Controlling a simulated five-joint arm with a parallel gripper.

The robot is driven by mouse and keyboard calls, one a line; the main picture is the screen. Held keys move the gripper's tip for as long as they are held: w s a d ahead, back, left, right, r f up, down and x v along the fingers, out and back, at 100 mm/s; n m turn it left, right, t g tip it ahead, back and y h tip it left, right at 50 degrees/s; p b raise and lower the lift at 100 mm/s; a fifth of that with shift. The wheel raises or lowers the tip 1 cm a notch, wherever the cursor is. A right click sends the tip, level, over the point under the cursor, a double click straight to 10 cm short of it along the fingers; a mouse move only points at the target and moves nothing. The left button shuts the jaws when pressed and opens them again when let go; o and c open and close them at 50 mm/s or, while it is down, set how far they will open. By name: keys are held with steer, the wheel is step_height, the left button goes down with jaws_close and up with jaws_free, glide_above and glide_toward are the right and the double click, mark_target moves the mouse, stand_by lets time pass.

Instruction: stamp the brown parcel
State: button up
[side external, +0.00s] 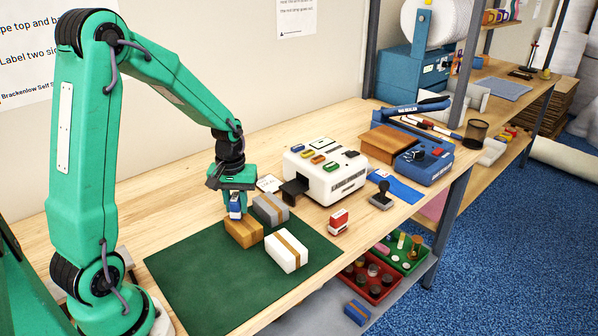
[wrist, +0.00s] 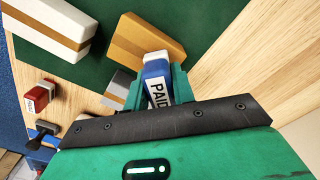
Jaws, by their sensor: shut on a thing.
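In the side view the blue stamp (side external: 235,211) hangs roughly upright at the brown parcel's rear left part. In the wrist view its far end overlaps the parcel's edge. I cannot tell whether it touches the parcel.
A grey parcel (side external: 270,209) stands close behind the brown one, and a white parcel (side external: 287,251) lies to its right. A red stamp (side external: 338,221), a black-handled stamp (side external: 381,196) and a white machine (side external: 325,171) stand further right. The mat's front left is clear.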

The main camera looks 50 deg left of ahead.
steer(key=shift+f, duration=0.6)
stand_by(2.1)
steer(key=shift+r, duration=0.1)
steer(key=shift+r, duration=3.5)
